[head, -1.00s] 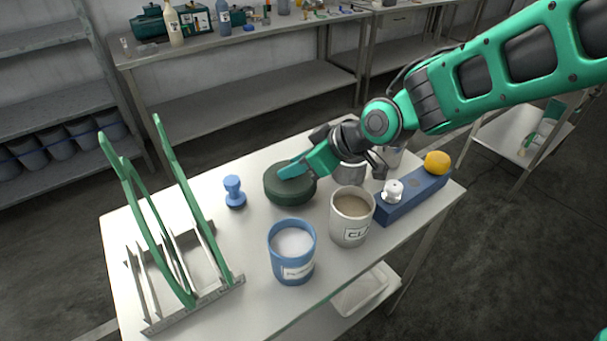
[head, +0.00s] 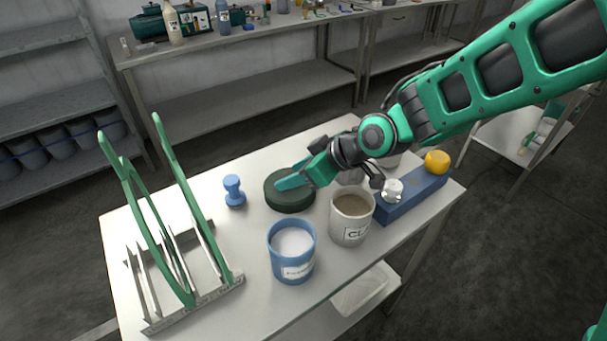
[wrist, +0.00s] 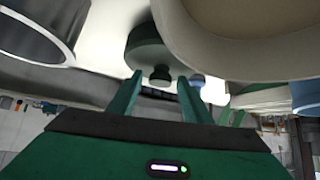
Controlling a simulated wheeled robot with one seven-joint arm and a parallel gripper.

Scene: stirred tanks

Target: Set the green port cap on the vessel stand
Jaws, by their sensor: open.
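In the wrist view the round block (wrist: 140,48) bears a small dark green knob (wrist: 160,77), which looks like the green port cap. I cannot tell whether the two are separate pieces. In the head view my fingers hide the knob. My gripper (head: 283,183) is low over the block, coming in from the right. In the wrist view its open fingers (wrist: 160,85) stand apart on either side of the knob, with a gap visible on each side.
A blue mushroom-shaped piece (head: 234,190) stands left of the round block. A blue beaker (head: 292,262) and a grey labelled beaker (head: 350,228) stand in front. A blue bar (head: 425,190) holds a white piece and a yellow ball. A green-handled rack (head: 190,300) stands left.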

